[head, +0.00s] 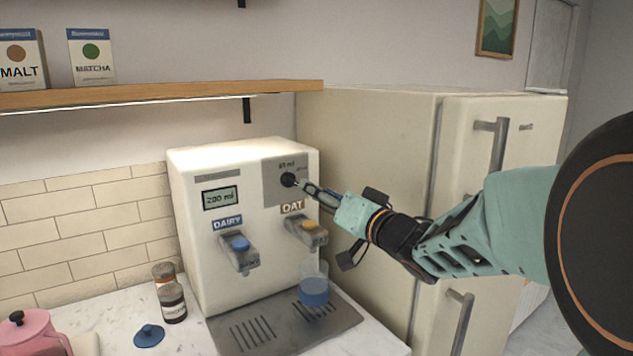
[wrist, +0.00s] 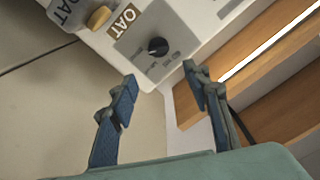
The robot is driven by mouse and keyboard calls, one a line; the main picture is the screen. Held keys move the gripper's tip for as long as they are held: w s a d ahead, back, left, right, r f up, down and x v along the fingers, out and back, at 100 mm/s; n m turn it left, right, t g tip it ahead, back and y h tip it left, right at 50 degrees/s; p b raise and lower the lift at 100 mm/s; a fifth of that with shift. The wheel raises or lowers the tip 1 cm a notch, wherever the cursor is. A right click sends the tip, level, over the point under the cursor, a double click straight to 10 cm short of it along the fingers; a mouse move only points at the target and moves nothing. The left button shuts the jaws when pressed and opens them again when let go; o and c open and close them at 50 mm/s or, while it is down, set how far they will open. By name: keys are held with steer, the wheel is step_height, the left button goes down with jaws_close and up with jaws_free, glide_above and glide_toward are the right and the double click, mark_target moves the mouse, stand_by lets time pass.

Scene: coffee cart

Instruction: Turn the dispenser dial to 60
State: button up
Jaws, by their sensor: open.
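The white dispenser (head: 245,255) stands on the counter. Its round black dial (head: 288,180) sits on a grey panel at the upper right of its front. In the wrist view the dial (wrist: 157,46) has a light pointer mark, and its scale is too small to read. The display (head: 220,198) reads 200 ml. My gripper (head: 304,187) is close to the dial from the right. In the wrist view my gripper (wrist: 160,78) is open and empty, with the dial beyond and between its fingertips, apparently not touching.
Below the dial are the OAT tap (head: 310,232) and the DAIRY tap (head: 238,250). Jars (head: 172,303) stand left. A fridge (head: 375,150) is close on the right, and a shelf (head: 160,95) runs above.

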mark_target(293, 181)
steer(key=x, duration=1)
steer(key=shift+w+a+f, duration=0.1)
steer(key=shift+a+f, duration=0.25)
steer(key=shift+f, duration=0.05)
steer(key=shift+c, duration=0.3)
steer(key=c, duration=1.1)
